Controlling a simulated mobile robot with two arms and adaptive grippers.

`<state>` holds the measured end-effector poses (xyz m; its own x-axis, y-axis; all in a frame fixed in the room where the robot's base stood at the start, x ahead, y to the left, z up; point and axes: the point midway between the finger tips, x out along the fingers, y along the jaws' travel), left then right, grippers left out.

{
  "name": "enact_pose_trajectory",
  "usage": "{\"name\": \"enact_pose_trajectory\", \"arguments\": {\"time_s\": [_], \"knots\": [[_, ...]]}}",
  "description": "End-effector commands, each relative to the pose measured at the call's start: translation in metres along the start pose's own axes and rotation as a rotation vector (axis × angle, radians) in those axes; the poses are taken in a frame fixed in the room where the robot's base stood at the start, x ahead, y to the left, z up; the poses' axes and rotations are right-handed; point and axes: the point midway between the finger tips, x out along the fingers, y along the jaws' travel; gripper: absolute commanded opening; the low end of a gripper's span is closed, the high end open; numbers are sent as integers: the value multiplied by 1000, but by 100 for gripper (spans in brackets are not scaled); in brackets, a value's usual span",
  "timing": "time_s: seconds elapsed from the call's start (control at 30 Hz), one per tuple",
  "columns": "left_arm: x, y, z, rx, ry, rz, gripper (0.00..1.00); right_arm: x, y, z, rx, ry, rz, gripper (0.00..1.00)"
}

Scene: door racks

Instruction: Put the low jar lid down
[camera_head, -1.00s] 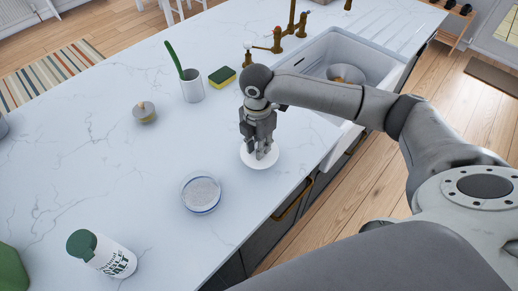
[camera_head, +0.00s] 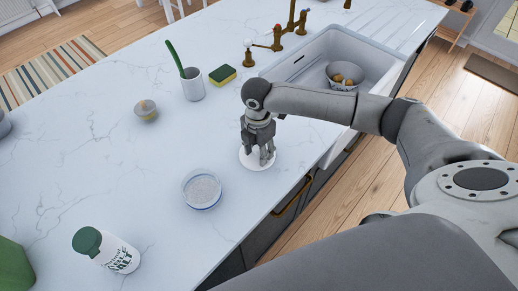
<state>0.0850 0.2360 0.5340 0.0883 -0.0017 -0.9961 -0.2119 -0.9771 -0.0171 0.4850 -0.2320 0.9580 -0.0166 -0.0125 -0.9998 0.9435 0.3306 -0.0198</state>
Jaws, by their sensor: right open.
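A flat white round lid (camera_head: 246,160) lies on the marble counter near its front edge, beside the sink. My right gripper (camera_head: 263,160) points down directly over it and is open. Its fingers cover part of the lid; I cannot tell whether they touch it. A low clear jar (camera_head: 202,189) with pale contents stands uncovered to the lower left of the lid, apart from it. My left gripper is not in view.
A white cup with a green-handled brush (camera_head: 193,88), a sponge (camera_head: 222,75) and a small bowl (camera_head: 146,109) stand farther back. The sink (camera_head: 321,50) holds a colander (camera_head: 342,76). The middle counter is clear.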

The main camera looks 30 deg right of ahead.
Motion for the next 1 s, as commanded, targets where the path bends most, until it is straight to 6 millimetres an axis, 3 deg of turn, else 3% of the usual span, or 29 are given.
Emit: {"name": "enact_pose_trajectory", "arguments": {"time_s": [0.27, 0.7, 1.0], "knots": [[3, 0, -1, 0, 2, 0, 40, -10, 1, 0, 1, 0, 3, 42], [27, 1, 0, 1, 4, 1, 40, -96, 1, 0, 0, -1, 4, 42], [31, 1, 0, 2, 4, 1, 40, -123, 0, 0, 1, 1, -1, 42]]}}
